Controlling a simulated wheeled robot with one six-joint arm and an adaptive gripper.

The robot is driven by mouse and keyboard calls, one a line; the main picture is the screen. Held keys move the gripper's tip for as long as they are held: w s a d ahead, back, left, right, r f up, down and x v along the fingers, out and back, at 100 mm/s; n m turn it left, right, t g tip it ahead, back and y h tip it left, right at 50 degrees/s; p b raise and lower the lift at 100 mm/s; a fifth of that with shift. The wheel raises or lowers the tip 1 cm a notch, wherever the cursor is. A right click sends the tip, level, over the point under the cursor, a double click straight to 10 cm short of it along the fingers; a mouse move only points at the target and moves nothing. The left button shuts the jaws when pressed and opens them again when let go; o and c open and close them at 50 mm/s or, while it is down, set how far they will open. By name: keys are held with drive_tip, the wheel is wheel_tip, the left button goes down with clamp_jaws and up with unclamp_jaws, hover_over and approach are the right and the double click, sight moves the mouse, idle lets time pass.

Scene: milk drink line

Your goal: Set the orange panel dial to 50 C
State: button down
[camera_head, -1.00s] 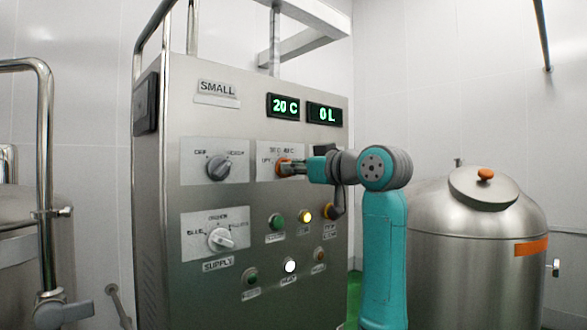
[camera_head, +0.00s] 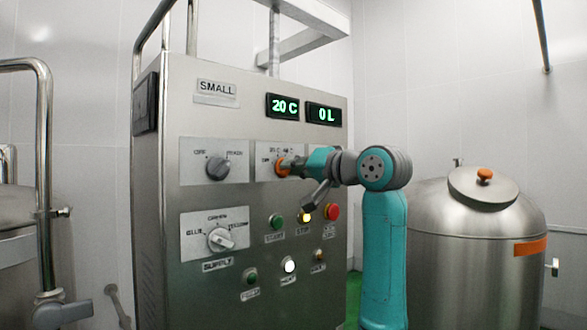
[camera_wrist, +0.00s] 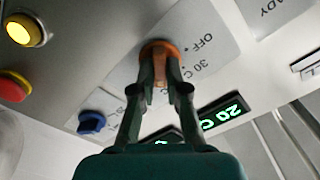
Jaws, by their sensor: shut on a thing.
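The orange dial (camera_head: 281,166) sits on the upper middle plate of the steel panel, mostly hidden by my gripper in the head view. In the wrist view the orange dial (camera_wrist: 159,50) is between the fingertips, and labels "OFF" and "30 C" show beside it. My gripper (camera_head: 292,166) is shut on the dial, its fingers (camera_wrist: 160,75) on both sides of it. The dial's pointer is hidden, so its setting cannot be told. The temperature display (camera_head: 283,106) reads 20 C.
Another display (camera_head: 324,114) reads 0 L. A grey knob (camera_head: 217,168) and a white knob (camera_head: 221,239) are at left. A red button (camera_head: 332,212) and a lit yellow button (camera_head: 305,212) sit below my gripper. A blue knob (camera_wrist: 91,122) is near the fingers. A steel tank (camera_head: 475,245) stands right.

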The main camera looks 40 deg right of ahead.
drive_tip(key=m, duration=0.5)
drive_tip(key=shift+f, duration=0.15)
idle(0.3)
drive_tip(key=c, duration=1.2)
unclamp_jaws()
drive_tip(key=s, duration=1.2)
drive_tip(key=shift+d, duration=0.25)
